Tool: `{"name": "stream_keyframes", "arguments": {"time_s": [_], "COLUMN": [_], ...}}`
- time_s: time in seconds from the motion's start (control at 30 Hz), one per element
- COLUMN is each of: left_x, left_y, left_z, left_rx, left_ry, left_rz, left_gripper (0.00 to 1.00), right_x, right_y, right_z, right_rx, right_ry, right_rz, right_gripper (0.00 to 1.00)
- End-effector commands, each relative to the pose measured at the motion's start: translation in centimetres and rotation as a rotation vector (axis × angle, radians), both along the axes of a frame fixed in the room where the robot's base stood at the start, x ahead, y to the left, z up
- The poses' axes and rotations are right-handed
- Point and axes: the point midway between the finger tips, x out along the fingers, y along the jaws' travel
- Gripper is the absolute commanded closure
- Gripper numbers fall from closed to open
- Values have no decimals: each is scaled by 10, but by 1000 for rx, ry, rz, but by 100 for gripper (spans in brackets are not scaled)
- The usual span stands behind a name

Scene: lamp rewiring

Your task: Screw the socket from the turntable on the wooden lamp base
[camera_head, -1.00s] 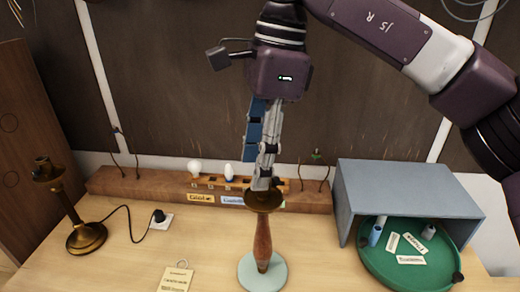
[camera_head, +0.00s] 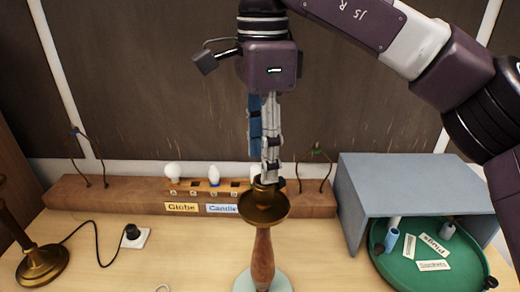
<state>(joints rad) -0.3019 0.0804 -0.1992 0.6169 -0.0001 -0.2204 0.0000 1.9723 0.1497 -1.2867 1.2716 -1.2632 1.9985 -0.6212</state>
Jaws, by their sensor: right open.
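The wooden lamp base (camera_head: 263,255) stands upright on a pale round disc (camera_head: 244,283), with a brass cup (camera_head: 265,213) on top. A small dark socket-like piece (camera_head: 266,186) is at the cup's centre. My right gripper (camera_head: 269,178) points straight down at this piece, its fingertips close around or just above it. It is open; whether the fingers touch the piece is unclear. The green turntable (camera_head: 405,273) is at the right, partly under a grey-blue housing (camera_head: 420,184). It carries white labels, one reading "Sockets" (camera_head: 433,265). My left gripper is out of view.
A wooden rack (camera_head: 110,195) along the wall holds a globe bulb (camera_head: 172,172) and a candle bulb (camera_head: 214,175). A brass lamp (camera_head: 42,263) stands at left, its cord running to a plug (camera_head: 132,232). The table between them is clear.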

Motion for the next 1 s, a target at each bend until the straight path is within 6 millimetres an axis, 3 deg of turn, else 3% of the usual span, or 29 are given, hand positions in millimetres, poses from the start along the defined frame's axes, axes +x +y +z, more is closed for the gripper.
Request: {"name": "stream_keyframes", "arguments": {"time_s": [0.4,0.8,1.0], "left_x": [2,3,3], "left_y": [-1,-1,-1], "left_z": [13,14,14], "left_rx": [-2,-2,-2], "left_ry": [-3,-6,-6], "left_rz": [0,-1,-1], "left_gripper": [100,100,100], "right_x": [-1,-1,-1], "right_y": [0,0,0], "right_z": [-56,-66,-65], "right_rx": [0,2,2], "right_ry": [1,1,1], "right_rz": [2,2,2], "right_gripper": [54,54,76]}}
